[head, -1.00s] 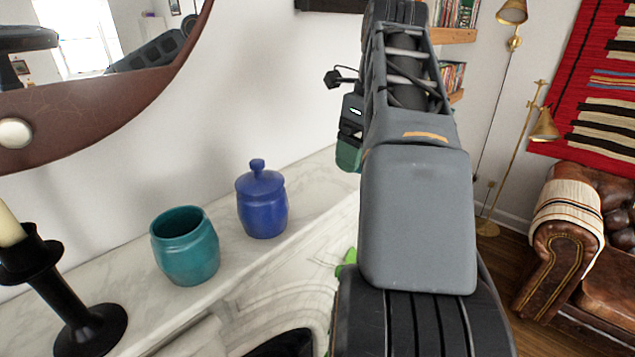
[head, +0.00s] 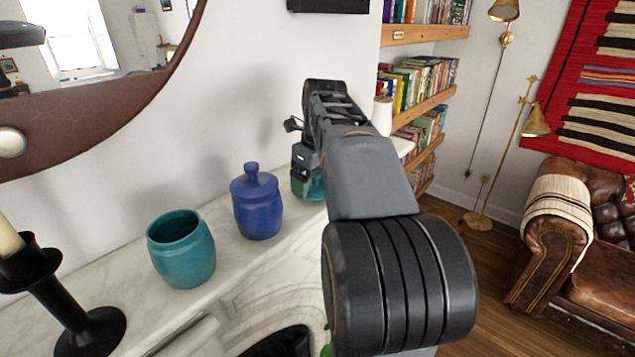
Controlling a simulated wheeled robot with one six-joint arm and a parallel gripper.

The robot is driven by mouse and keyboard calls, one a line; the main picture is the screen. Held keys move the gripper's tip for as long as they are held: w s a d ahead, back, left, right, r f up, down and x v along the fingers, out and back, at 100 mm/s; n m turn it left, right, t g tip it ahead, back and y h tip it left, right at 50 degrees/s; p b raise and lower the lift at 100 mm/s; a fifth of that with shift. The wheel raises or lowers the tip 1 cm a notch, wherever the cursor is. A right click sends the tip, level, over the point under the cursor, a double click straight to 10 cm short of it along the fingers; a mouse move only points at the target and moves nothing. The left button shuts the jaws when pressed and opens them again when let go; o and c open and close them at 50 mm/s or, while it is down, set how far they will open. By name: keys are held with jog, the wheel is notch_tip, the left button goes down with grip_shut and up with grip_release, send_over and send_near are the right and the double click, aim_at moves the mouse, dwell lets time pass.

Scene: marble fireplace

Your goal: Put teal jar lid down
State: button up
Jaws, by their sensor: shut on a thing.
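The teal jar (head: 181,255) stands upright and open-topped on the marble mantel. A blue jar (head: 257,210) with its knobbed blue lid on stands just right of it. My gripper (head: 304,172) is low over the mantel to the right of the blue jar, partly hidden by my arm. It is shut on the teal jar lid (head: 309,188), of which only part shows beneath it. The lid is at or very near the marble; I cannot tell whether it touches. The fingertips are not clearly visible.
The white marble mantel (head: 225,285) runs diagonally, with bare marble around the jars. A black candlestick (head: 90,330) stands at the left. A round mirror (head: 90,115) hangs above. Bookshelves (head: 415,95), a brass lamp (head: 534,122) and a leather sofa (head: 560,235) are to the right.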

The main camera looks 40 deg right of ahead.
jog(key=shift+f, duration=0.5)
jog(key=shift+f, duration=0.1)
jog(key=shift+f, duration=0.15)
jog(key=o, duration=0.8)
jog(key=shift+c, duration=0.2)
notch_tip(320, 180, up, 12)
jog(key=s, duration=0.2)
jog(key=shift+d+r+p, duration=0.15)
jog(key=shift+r+p, duration=0.05)
jog(key=shift+p, duration=0.15)
